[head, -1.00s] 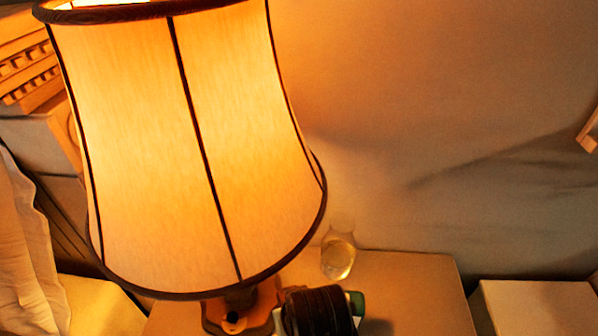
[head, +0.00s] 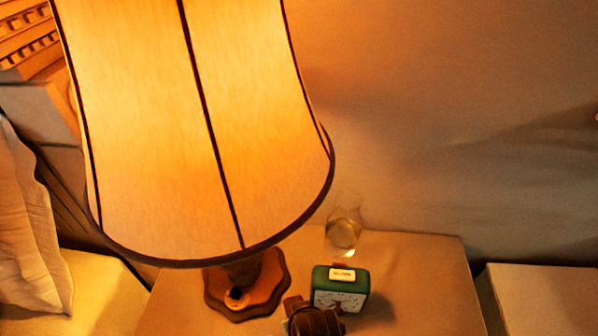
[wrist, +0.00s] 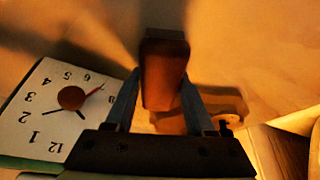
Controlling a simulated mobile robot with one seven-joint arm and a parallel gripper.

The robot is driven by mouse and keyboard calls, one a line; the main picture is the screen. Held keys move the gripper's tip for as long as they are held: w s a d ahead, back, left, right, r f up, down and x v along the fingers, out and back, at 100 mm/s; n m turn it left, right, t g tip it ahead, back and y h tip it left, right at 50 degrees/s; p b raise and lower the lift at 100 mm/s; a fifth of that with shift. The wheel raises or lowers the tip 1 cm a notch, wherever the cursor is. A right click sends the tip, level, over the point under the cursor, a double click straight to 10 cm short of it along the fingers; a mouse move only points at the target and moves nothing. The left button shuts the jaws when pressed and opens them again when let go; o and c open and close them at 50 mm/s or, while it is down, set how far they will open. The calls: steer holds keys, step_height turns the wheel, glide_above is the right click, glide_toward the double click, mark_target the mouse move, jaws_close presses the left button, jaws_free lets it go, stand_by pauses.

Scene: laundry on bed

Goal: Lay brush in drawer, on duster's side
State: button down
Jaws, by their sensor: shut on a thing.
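In the wrist view my gripper (wrist: 161,88) is shut on a brown block-shaped thing (wrist: 164,62), which I take to be the brush. It is gripped between the two fingers and sticks out past their tips. Only its brown end shows, so bristles cannot be made out. In the head view a dark brown shape (head: 315,318) at the bottom edge stands in front of the clock; I cannot tell whether it is my gripper or the brush. No duster can be made out. An open drawer cannot be made out for certain.
A lit lamp (head: 200,130) fills the head view's left. Its wooden base (head: 262,285), a green alarm clock (head: 341,289) and a glass (head: 343,236) stand on the nightstand (head: 420,270). The clock face (wrist: 45,115) is close left of my gripper. A pale box-like edge (wrist: 262,150) lies lower right.

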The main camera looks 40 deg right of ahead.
steer(key=shift+f, duration=0.15)
steer(key=shift+c, duration=1.3)
jaws_free()
